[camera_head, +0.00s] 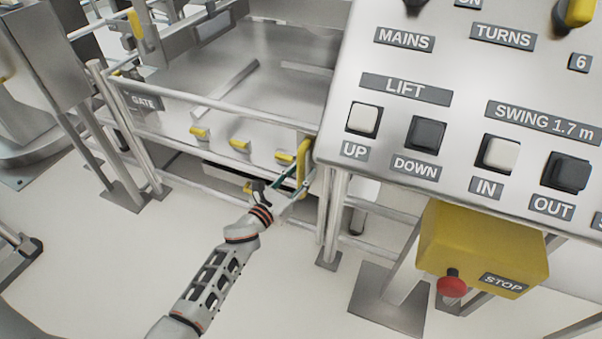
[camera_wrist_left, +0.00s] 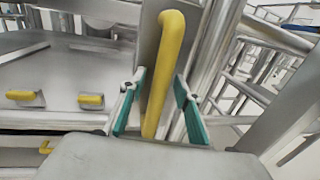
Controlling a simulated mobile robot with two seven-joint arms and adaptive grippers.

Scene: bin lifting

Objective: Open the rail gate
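The rail gate (camera_head: 222,104) is a low metal tube gate with a "GATE" plate at its left post. It stands across the front of a steel platform and looks closed. A yellow upright handle (camera_head: 304,165) is at its right end, beside the post. My left gripper (camera_head: 289,187) is at that handle. In the left wrist view the yellow handle (camera_wrist_left: 165,75) stands between the two teal-padded fingers (camera_wrist_left: 158,110). The fingers are apart, with a visible gap on each side of the handle. My right gripper is in neither view.
A control panel (camera_head: 455,110) with LIFT and SWING buttons fills the right. Below it hangs a yellow box (camera_head: 482,250) with a red stop button (camera_head: 452,284). Several small yellow handles (camera_head: 240,145) line the platform front. The floor in front of the gate is mostly clear.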

